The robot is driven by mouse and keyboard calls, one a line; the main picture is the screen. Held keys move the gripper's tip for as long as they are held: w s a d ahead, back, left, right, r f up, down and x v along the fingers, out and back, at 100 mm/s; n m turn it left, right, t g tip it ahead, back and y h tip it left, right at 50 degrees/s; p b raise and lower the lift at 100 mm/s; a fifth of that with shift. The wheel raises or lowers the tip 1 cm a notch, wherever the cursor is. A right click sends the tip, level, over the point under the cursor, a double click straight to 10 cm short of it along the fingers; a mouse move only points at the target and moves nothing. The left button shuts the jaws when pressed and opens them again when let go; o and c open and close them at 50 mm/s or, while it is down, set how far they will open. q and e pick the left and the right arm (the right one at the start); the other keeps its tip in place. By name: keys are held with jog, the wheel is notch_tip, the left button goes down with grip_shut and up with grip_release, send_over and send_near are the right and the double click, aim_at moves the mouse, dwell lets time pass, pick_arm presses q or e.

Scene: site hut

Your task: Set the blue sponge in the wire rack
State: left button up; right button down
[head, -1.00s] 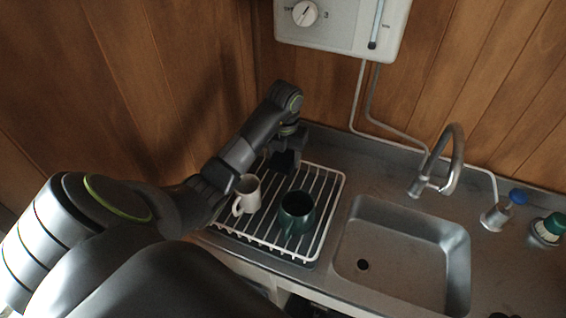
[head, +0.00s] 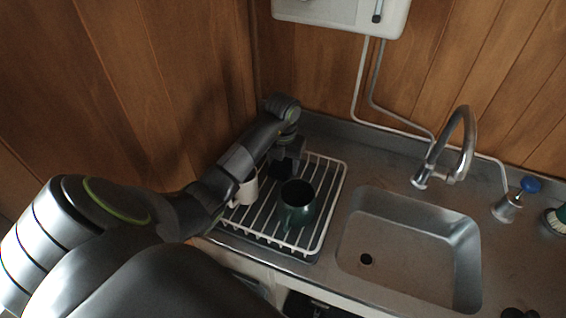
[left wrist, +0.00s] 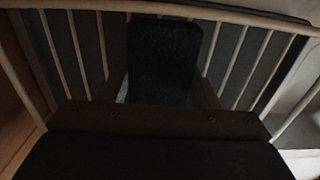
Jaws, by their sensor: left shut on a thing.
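My left gripper (head: 284,168) is over the back part of the white wire rack (head: 333,205) and points down. It is shut on the blue sponge (left wrist: 163,58), which looks dark and upright between the fingers in the left wrist view. The rack's bars (left wrist: 235,62) show around and behind the sponge there. I cannot tell whether the sponge touches the rack. In the head view the gripper and arm hide the sponge. My right gripper is not in view.
A dark green mug (head: 298,203) stands in the rack, just in front of the gripper. A white mug (head: 246,188) stands left of it, partly hidden by my arm. The sink (head: 410,245) and tap (head: 460,150) are to the right. Wood walls close off the left and back.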

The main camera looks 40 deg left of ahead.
aim_at(283, 164)
pick_arm(q)
jog(key=shift+f, duration=0.15)
jog(key=o, duration=1)
jog(key=shift+c, duration=0.2)
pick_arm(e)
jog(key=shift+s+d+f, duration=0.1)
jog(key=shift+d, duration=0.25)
pick_arm(q)
jog(key=shift+r, duration=0.65)
notch_tip(283, 164, up, 11)
jog(key=p, duration=0.9)
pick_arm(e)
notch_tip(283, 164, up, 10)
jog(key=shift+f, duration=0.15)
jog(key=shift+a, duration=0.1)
